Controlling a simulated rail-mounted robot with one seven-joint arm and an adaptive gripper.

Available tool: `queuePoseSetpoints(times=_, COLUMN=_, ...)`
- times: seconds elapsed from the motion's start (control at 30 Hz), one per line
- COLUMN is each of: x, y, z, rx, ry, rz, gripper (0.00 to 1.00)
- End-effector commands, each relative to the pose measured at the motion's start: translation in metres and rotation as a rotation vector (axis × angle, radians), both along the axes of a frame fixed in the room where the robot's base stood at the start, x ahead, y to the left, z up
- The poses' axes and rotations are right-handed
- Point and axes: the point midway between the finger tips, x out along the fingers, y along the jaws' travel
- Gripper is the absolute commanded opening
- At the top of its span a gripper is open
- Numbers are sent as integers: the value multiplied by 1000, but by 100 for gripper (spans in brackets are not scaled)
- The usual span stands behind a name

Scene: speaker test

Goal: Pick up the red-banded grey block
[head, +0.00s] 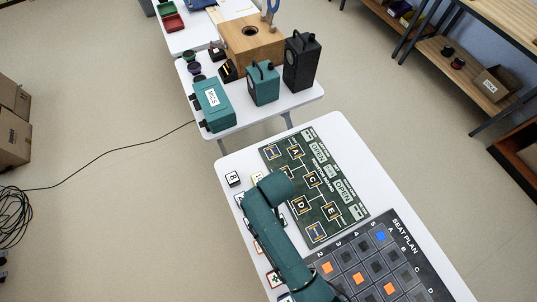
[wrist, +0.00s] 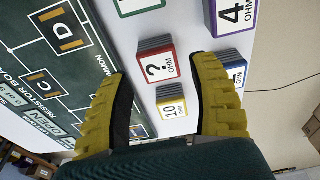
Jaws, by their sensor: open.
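The red-banded grey block (wrist: 162,66) shows in the wrist view, with a white face marked "? OHM". It rests on the white table. My gripper (wrist: 158,69) has two yellow ridged fingers spread wide, with nothing between them held. In the picture the red-banded block lies between the two fingertips, and I see no contact. A yellow-banded block (wrist: 171,108) marked "10 OHM" lies beside it, nearer the palm. In the head view my teal arm reaches over the table's left side and hides the gripper; I cannot tell the red-banded block there.
Close by are a green-banded block (wrist: 138,6), a purple-banded block (wrist: 232,16) and a partly hidden blue-banded block (wrist: 236,74). The green circuit board (head: 318,172) and dark seat plan (head: 407,272) lie on the table. Speakers and boxes stand on a farther table (head: 225,130).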

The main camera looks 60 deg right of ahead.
Motion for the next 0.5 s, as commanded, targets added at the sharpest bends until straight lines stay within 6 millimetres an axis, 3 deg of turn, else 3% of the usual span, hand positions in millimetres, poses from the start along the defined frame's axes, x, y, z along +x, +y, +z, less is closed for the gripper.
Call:
queuePoseSetpoints(times=0.33, x=9, y=-9, z=-50, rx=0, ry=0, rz=0, gripper=61)
queuePoseSetpoints(times=0.5, x=11, y=-9, z=-59, rx=0, ry=-1, rz=0, gripper=61)
